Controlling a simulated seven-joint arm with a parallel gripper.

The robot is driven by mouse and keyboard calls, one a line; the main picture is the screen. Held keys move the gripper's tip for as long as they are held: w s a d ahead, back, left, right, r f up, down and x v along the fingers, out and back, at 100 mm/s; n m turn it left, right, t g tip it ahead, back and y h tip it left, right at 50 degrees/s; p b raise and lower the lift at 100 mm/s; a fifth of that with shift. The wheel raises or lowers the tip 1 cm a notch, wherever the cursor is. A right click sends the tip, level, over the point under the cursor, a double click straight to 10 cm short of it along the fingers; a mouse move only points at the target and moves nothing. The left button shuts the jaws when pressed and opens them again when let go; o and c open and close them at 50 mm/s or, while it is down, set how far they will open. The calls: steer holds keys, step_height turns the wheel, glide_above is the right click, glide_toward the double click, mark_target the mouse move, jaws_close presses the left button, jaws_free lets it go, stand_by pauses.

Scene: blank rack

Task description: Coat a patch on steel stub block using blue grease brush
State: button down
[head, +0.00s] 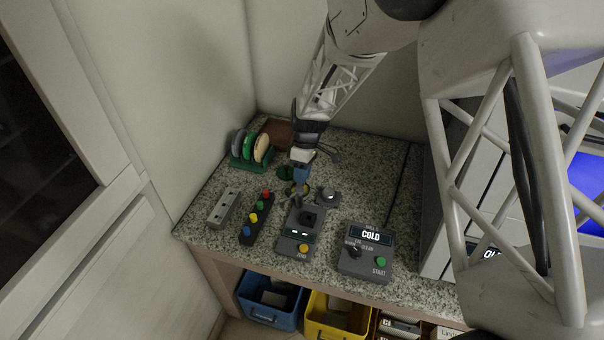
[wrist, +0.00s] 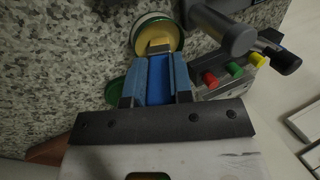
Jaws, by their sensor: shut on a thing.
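My gripper (head: 302,167) is shut on the blue grease brush (head: 302,174) and points down over the bench. In the wrist view the brush's blue handle (wrist: 158,80) sits between my two fingers, with its pale yellow tip over a round tin (wrist: 149,20) of yellow content. I cannot tell whether the tip touches the content. In the head view the tin is mostly hidden below my gripper. A small grey block with a shiny round top (head: 328,197), which looks like the steel stub block, stands just right of the brush; its patch is not clear.
A dark jig (head: 303,221) stands in front of the brush, with the COLD control box (head: 366,250) to its right. A strip of coloured knobs (head: 255,219) and a grey holed block (head: 223,208) lie left. A disc rack (head: 249,150) stands behind. The right-hand granite is partly clear.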

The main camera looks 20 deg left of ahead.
stand_by(0.4)
steer(key=shift+r, duration=3.45)
steer(key=w+a+r+m+y, duration=0.1)
steer(key=w+a+r+m, duration=0.1)
steer(key=a+r, duration=0.3)
steer(key=w+a+r+m+y, duration=0.1)
steer(key=w+a+r+m, duration=0.1)
steer(key=a+r+m, duration=0.2)
steer(key=w+a+r+m+t+y, duration=0.1)
steer(key=w+a+r+m, duration=0.2)
steer(key=a+r, duration=0.4)
steer(key=shift+a, duration=0.65)
steer(key=shift+w+d, duration=0.1)
steer(key=shift+d, duration=0.05)
steer(key=s+d+f+h, duration=0.1)
steer(key=s+d+f, duration=0.2)
steer(key=d, duration=0.5)
steer(key=s+d+f+h, duration=0.1)
steer(key=s+d+f, duration=0.2)
steer(key=d, duration=0.6)
steer(key=s+d+f+g+h, duration=0.1)
steer(key=s+d+f, duration=0.2)
steer(key=d, duration=0.6)
steer(key=shift+s, duration=0.15)
